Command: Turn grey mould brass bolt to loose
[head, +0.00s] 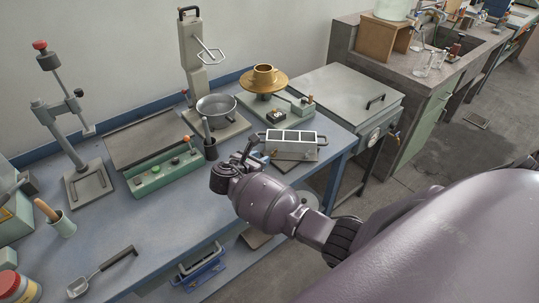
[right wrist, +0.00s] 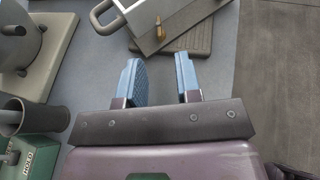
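The grey mould (head: 312,147), a metal block with open compartments on top and a handle at its end, stands on a flat plate near the bench's right front edge. In the right wrist view the mould (right wrist: 190,12) is cut off by the top edge. The brass bolt (right wrist: 160,30) sticks out of its near side. My right gripper (right wrist: 159,75) is open, its two blue fingers apart with nothing between them. They point at the mould's bolt side, short of the bolt. In the head view the right gripper (head: 256,157) is just left of the mould, partly hidden by its wrist.
A dark cup (head: 211,150) stands left of my right gripper, and a green control box (head: 165,174) further left. A metal pan (head: 216,106) and brass wheel (head: 263,80) stand behind. The front left bench has free room around a ladle (head: 100,273).

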